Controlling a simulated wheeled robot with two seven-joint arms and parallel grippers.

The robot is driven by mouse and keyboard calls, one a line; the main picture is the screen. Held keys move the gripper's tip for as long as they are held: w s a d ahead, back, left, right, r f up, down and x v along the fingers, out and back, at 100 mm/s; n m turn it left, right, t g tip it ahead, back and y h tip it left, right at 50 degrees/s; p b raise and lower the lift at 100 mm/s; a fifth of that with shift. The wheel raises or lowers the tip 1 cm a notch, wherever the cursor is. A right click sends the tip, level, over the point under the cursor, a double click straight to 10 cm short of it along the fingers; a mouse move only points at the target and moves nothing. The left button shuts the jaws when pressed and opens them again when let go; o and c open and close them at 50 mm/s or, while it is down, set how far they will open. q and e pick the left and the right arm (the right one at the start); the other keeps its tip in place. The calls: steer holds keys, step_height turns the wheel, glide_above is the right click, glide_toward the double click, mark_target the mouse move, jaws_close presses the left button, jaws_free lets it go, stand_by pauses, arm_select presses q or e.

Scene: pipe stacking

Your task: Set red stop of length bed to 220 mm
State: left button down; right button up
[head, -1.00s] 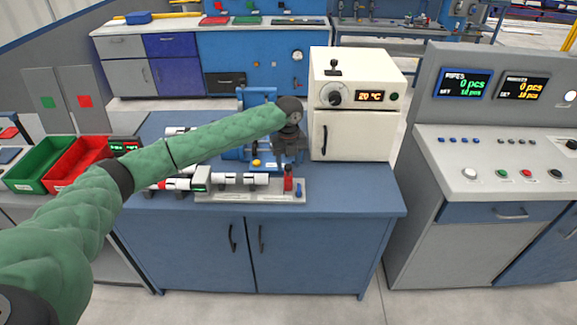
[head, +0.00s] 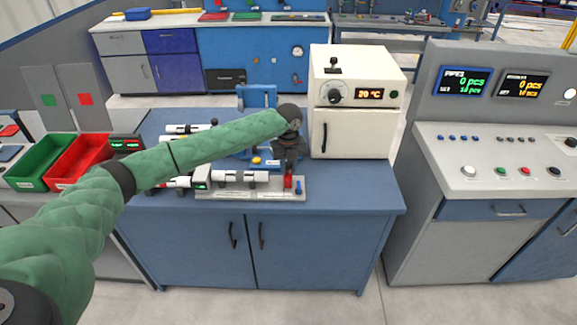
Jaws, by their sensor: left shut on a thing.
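The length bed (head: 236,192) is a pale grey plate near the front of the blue workbench, with white cylindrical pieces in a row along it. The red stop (head: 288,184) stands at the right part of the bed. My left gripper (head: 289,170) reaches in from the left with its green arm and points down at the stop, its fingers shut on the stop's upper part. A small blue knob (head: 298,187) sits just right of the stop. A small green display (head: 201,185) is at the bed's left; its digits are too small to read. My right gripper is not in view.
A white oven (head: 355,105) reading 20 °C stands behind and right of the bed. Green (head: 40,163) and red (head: 82,158) bins are at left. A control console (head: 495,160) is at right. The bench's front right is clear.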

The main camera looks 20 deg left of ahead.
arm_select(q)
steer(key=shift+a, duration=0.35)
steer(key=a, duration=0.1)
steer(key=s+a+p, duration=0.1)
steer(key=a, duration=0.1)
steer(key=shift+a, duration=0.15)
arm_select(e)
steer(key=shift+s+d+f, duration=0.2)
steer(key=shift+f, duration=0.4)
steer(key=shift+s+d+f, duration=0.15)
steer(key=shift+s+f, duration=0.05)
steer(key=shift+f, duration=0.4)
arm_select(q)
steer(key=c, duration=1.2)
jaws_free()
steer(key=shift+r, duration=0.15)
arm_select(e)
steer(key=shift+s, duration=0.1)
arm_select(q)
steer(key=shift+r+b, duration=0.25)
steer(key=shift+b, duration=0.05)
steer(key=shift+r+b, duration=1.05)
steer(key=shift+r, duration=2.5)
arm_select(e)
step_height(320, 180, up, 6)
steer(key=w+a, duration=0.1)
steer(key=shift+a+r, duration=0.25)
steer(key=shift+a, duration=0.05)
